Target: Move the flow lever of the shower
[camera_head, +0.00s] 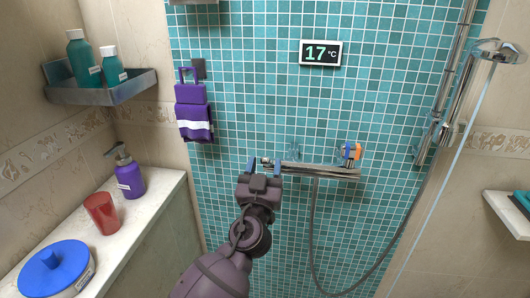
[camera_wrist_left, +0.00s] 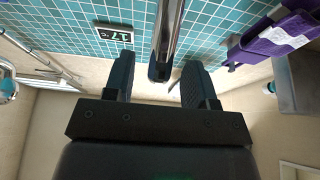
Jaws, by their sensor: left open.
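The shower mixer is a chrome horizontal bar (camera_head: 320,171) on the teal tiled wall, with an orange and blue knob (camera_head: 352,152) at its right end. A small chrome piece at its left end, which looks like the flow lever (camera_head: 267,161), shows between my left fingertips. My left gripper (camera_head: 264,168) is open at that end of the bar. In the left wrist view a chrome part (camera_wrist_left: 166,42) with a dark blunt end reaches in between the two open fingers (camera_wrist_left: 158,80). I cannot tell whether a finger touches it. My right gripper is not in view.
A hose hangs from the bar toward the shower rail (camera_head: 450,80) at right. A display (camera_head: 320,53) reads 17 °C. A purple towel (camera_head: 194,122) hangs upper left. A ledge at left holds a purple pump bottle (camera_head: 130,180), red cup (camera_head: 102,213) and blue-lidded jar (camera_head: 55,268).

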